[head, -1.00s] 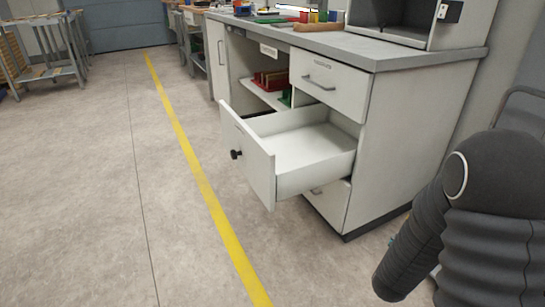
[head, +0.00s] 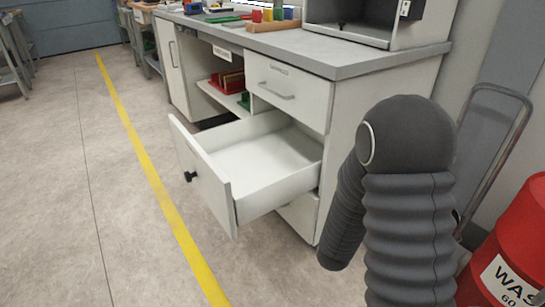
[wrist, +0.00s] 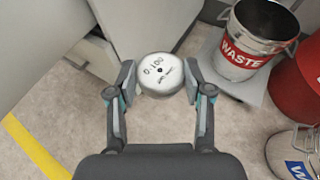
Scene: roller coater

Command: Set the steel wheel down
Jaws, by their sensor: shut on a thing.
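The steel wheel (wrist: 160,74) is a round silver disc with dark markings reading "0.100" on its face. In the wrist view it sits between the two fingers of my gripper (wrist: 160,84), which is shut on it. The wheel is held above the floor, in front of the cabinet side. In the head view neither the wheel nor my gripper shows; only my dark ribbed arm (head: 405,200) is there, at the right.
A drawer (head: 265,160) stands open and looks empty. The worktop (head: 340,55) has coloured blocks at its back left and a grey box (head: 375,25) at the right. A waste bucket (wrist: 258,40) and a red drum (head: 515,240) stand to the right.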

